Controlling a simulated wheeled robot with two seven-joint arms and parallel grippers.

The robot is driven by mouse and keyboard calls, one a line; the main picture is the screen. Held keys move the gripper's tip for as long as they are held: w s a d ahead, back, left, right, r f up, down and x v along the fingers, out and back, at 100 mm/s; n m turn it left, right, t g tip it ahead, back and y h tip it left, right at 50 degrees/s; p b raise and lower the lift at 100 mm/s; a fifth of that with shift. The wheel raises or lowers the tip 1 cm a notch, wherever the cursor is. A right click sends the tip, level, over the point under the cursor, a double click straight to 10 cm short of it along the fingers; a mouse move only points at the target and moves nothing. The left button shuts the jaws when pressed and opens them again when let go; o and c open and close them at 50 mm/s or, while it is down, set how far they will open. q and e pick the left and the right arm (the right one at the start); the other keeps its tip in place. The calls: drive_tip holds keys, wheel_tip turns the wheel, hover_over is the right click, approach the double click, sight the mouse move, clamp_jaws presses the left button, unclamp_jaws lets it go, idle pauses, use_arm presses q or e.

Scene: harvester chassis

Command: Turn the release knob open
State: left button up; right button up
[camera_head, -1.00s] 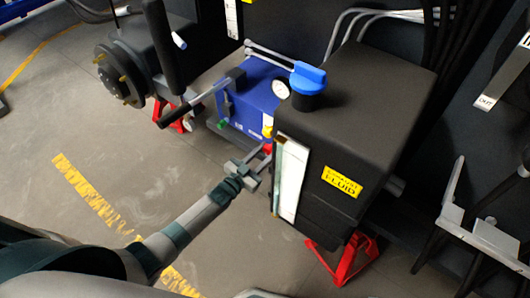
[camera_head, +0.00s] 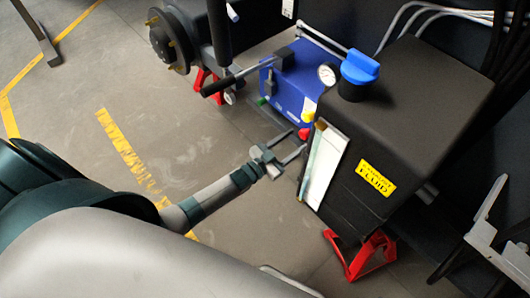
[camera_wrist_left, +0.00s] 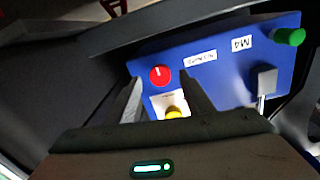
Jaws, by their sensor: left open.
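A red knob (camera_head: 304,133) with a white mark is on the front panel of a blue box (camera_head: 320,68), low at its near end. It shows more clearly in the left wrist view (camera_wrist_left: 160,76). My left gripper (camera_head: 297,141) is open and empty, its fingers pointing toward the panel. In the left wrist view the two fingers (camera_wrist_left: 161,82) stand on either side of the red knob's line of sight, with no contact visible. A yellow knob (camera_wrist_left: 174,112) sits close to the red one, partly hidden by the gripper body. My right gripper is not in view.
A black fluid tank (camera_head: 420,85) with a blue cap (camera_head: 360,68) stands right beside the gripper. A green knob (camera_wrist_left: 289,37) and a gauge (camera_head: 327,73) are on the box. Red stands (camera_head: 362,255) support the machine.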

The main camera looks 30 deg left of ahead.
use_arm(q)
drive_tip(key=v, duration=1.3)
drive_tip(key=shift+s, duration=0.4)
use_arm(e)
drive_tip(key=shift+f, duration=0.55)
use_arm(q)
drive_tip(key=shift+a+f, duration=0.1)
drive_tip(key=shift+a, duration=0.05)
drive_tip(key=s+d+f+n+g+y+p, duration=0.2)
drive_tip(key=s+d+f+g+p, duration=0.1)
drive_tip(key=s+f, duration=0.6)
drive_tip(key=s+d+f+n+g+y+p, duration=0.2)
drive_tip(key=s+f+g+p, duration=0.4)
drive_tip(key=s, duration=0.7)
wheel_tip(320, 180, down, 4)
drive_tip(key=shift+s+d+g+y, duration=0.35)
drive_tip(key=shift+d+g+y, duration=0.4)
drive_tip(key=shift+g, duration=0.35)
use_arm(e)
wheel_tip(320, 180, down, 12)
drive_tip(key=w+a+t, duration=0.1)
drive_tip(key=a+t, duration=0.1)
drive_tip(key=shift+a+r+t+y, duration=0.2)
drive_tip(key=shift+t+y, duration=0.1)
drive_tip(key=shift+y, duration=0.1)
